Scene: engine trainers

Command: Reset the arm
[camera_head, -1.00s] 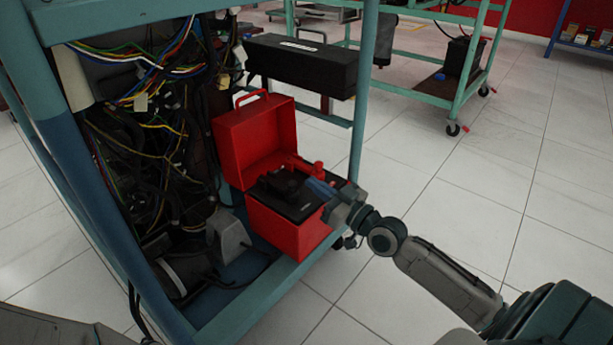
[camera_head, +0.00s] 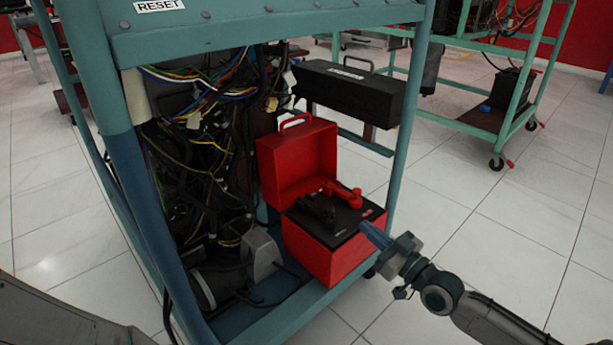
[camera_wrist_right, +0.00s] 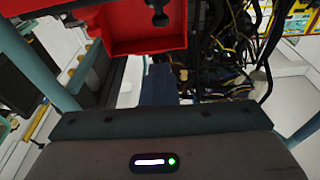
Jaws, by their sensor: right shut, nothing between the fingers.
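My right arm comes in from the lower right in the head view. Its gripper (camera_head: 376,236) is shut and empty, just right of the front edge of the red box (camera_head: 322,258). The box stands on the lower shelf of the teal engine trainer frame (camera_head: 168,220), its lid open. A black panel with a red knob and a black part sits in it. My left gripper is not in view.
A black case (camera_head: 350,92) lies above the red box. Loose coloured wires and dark engine parts fill the trainer's left side. The teal post (camera_head: 405,130) stands close to my right gripper.

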